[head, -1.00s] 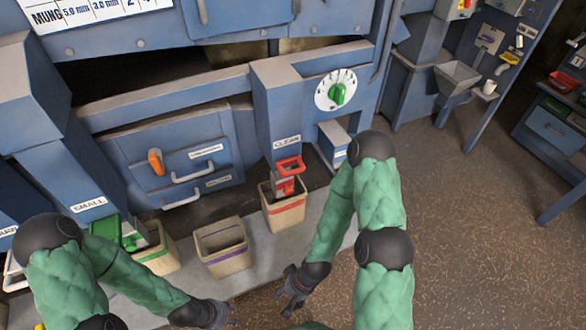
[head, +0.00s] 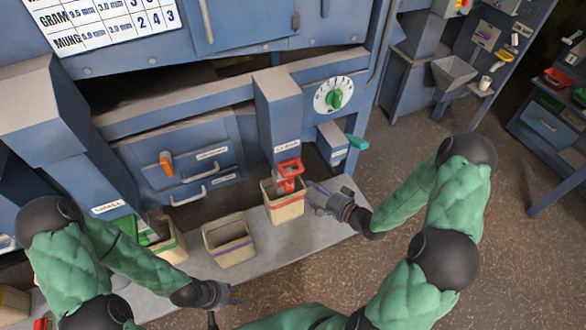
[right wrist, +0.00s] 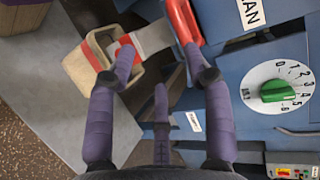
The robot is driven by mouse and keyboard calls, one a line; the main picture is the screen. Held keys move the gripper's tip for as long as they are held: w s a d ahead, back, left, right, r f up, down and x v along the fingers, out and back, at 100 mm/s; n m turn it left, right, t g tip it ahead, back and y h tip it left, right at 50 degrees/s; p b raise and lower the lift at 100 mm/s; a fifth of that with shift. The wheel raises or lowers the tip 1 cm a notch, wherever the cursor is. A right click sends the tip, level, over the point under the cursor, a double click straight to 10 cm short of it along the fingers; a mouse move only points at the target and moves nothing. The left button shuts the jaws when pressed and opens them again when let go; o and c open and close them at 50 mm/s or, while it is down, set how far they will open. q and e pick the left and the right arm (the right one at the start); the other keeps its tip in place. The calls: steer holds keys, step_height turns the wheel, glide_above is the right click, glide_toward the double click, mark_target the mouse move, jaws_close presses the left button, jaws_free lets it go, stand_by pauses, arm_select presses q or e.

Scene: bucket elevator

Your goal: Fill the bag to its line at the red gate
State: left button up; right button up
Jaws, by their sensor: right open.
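The red gate (head: 289,167) is a red handle frame on the front of the chute labelled CLEAN. It also shows at the top of the right wrist view (right wrist: 184,20). A tan bag (head: 284,211) with a red line stands upright beneath it; its open mouth shows in the right wrist view (right wrist: 88,78). I cannot tell how full it is. My right gripper (head: 314,190) is open and empty, just right of the bag; its fingers (right wrist: 160,62) point toward the gate and bag mouth. My left gripper (head: 232,296) is low and away from the bags; its fingers are unclear.
A purple-lined bag (head: 230,243) and a green-lined bag (head: 172,246) stand left on the grey shelf (head: 302,240). A green dial (head: 334,98) is above right. A small blue box (head: 332,140) with a teal handle (head: 357,142) is right of the chute. Floor is open at right.

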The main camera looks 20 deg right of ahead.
mark_target(293, 175)
steer(key=x, duration=0.3)
steer(key=r+b+x, duration=0.1)
steer(key=x, duration=0.2)
steer(key=r+x, duration=0.1)
steer(key=x, duration=0.3)
steer(key=shift+w+r+b, duration=0.15)
steer(key=shift+w+b, duration=0.15)
steer(key=shift+b, duration=0.1)
jaws_close()
